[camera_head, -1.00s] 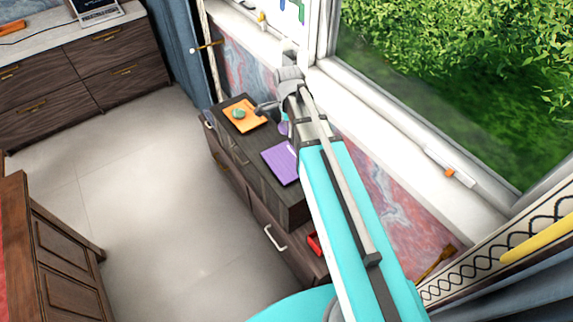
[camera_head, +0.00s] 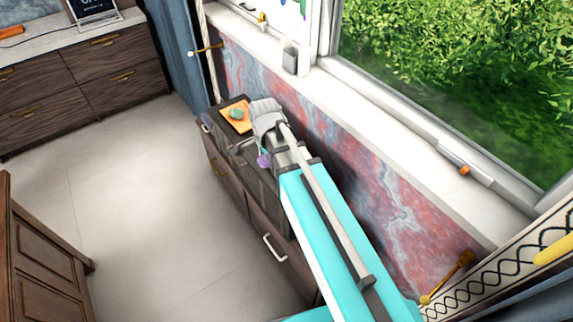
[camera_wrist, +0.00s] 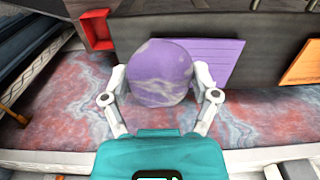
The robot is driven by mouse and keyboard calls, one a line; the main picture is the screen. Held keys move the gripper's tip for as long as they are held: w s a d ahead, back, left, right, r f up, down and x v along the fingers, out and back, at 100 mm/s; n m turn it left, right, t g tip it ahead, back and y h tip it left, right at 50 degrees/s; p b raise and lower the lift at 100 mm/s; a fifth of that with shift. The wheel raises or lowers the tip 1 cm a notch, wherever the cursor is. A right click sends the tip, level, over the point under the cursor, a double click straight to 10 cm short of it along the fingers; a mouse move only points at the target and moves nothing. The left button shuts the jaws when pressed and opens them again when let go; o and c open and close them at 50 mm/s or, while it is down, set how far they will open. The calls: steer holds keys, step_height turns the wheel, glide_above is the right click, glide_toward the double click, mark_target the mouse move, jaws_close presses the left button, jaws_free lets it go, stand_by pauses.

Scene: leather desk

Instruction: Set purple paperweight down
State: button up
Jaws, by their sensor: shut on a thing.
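The purple paperweight (camera_wrist: 160,73) is a round, marbled purple and pale stone, seen large between the two fingers of my gripper (camera_wrist: 161,88) in the wrist view. The fingers are shut on its sides. In the head view it is a small purple patch (camera_head: 263,160) at the end of my arm, over the dark cabinet (camera_head: 262,195). A flat purple pad (camera_wrist: 218,58) lies beyond the paperweight in the wrist view and partly behind it. My arm hides this pad in the head view. I cannot tell how high the paperweight is above the cabinet top.
An orange pad (camera_head: 236,121) with a green stone (camera_head: 237,113) on it lies at the cabinet's far end. A grey object (camera_head: 290,58) stands on the white windowsill (camera_head: 370,112). The marbled wall runs along the cabinet's right side. The floor (camera_head: 150,220) is clear.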

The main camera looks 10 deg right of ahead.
steer(key=w+d+f+b, duration=0.2)
steer(key=w, duration=0.1)
steer(key=w+d+f+b, duration=0.5)
steer(key=w+f+b, duration=0.1)
steer(key=w, duration=0.1)
steer(key=shift+d+f, duration=0.15)
steer(key=shift+d, duration=0.05)
steer(key=shift+w+d+f+b, duration=0.25)
steer(key=shift+w+f+b, duration=0.1)
steer(key=shift+b, duration=0.2)
steer(key=shift+f, duration=0.1)
steer(key=shift+w+d+f+b, duration=0.2)
steer(key=shift+w+f+b, duration=0.1)
steer(key=shift+f+b, duration=0.2)
step_height(320, 180, down, 3)
steer(key=b, duration=0.3)
